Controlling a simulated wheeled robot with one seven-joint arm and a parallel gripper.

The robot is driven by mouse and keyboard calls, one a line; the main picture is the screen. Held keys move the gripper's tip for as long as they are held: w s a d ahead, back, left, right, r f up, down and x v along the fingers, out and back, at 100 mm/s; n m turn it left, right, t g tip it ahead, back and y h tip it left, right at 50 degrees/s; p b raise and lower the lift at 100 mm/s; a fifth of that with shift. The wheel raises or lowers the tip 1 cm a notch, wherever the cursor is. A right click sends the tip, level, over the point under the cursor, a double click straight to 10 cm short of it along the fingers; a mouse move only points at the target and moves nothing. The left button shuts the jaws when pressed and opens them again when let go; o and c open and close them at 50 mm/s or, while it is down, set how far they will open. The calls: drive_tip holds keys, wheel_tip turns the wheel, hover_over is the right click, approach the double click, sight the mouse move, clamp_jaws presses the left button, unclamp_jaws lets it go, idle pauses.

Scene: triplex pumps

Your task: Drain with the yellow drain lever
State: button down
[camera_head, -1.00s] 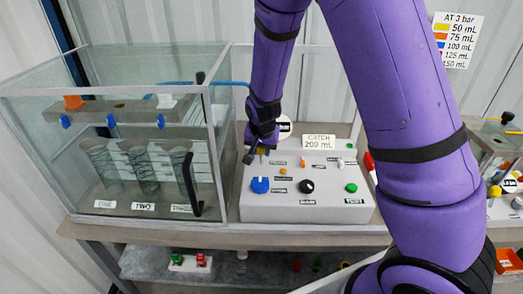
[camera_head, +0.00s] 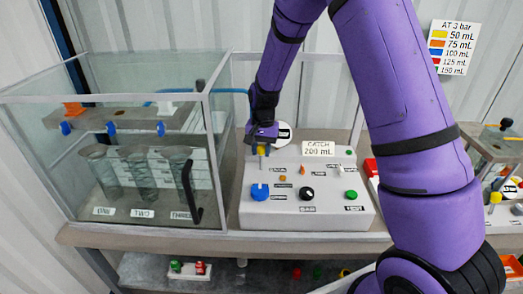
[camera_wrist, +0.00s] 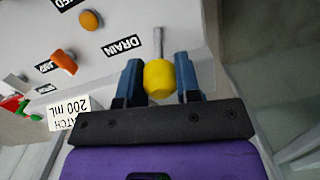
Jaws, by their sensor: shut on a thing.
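The yellow drain lever (camera_wrist: 158,78) has a yellow knob on a grey stem and stands by the "DRAIN" label in the wrist view. My gripper (camera_wrist: 160,80) has one blue finger on each side of the knob and is shut on it. In the head view my gripper (camera_head: 262,140) is at the upper left of the white control panel (camera_head: 330,212). There the lever (camera_head: 263,151) is partly hidden below my gripper.
The panel also has a blue knob (camera_head: 259,192), a black knob (camera_head: 306,193) and a green button (camera_head: 350,195). A glass tank (camera_head: 70,190) with several beakers stands close on the left.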

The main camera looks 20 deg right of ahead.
drive_tip(key=c, duration=0.8)
unclamp_jaws()
drive_tip(key=r, duration=1)
drive_tip(key=shift+w+d+r, duration=0.3)
drive_tip(key=shift+r, duration=0.05)
